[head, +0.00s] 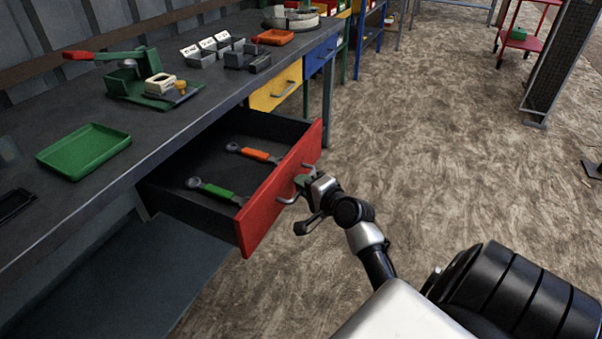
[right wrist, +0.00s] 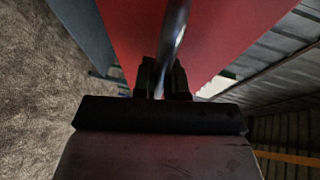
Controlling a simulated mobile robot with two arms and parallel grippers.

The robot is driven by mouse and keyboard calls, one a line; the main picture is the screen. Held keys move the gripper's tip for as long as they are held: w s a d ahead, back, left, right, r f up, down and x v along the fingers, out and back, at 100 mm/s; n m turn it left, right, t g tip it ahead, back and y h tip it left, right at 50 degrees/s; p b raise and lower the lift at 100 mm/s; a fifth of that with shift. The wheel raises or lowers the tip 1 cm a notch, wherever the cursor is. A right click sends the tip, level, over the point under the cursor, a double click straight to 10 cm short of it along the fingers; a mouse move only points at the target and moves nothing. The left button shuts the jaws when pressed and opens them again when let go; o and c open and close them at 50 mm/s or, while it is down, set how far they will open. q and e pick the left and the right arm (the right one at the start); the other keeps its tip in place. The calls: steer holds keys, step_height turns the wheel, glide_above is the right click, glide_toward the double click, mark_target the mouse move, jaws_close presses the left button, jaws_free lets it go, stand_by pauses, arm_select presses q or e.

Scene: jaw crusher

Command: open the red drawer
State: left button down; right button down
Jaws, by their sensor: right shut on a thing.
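The red drawer (head: 266,205) under the workbench is pulled well out, and its dark inside shows. A wrench with a green grip (head: 215,189) and one with an orange grip (head: 254,153) lie in it. My right gripper (head: 302,188) is at the drawer's front, shut on its metal handle (head: 285,197). In the right wrist view the handle (right wrist: 175,35) runs between the fingers (right wrist: 160,80), with the red front (right wrist: 235,35) behind it. My left gripper is not in view.
The workbench top (head: 150,140) holds a green tray (head: 84,150), a green press with a red lever (head: 140,77) and small grey bins (head: 225,50). A yellow drawer (head: 275,88) and a blue drawer (head: 320,55) beyond are closed.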

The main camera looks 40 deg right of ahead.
steer(key=c, duration=1.2)
jaws_free()
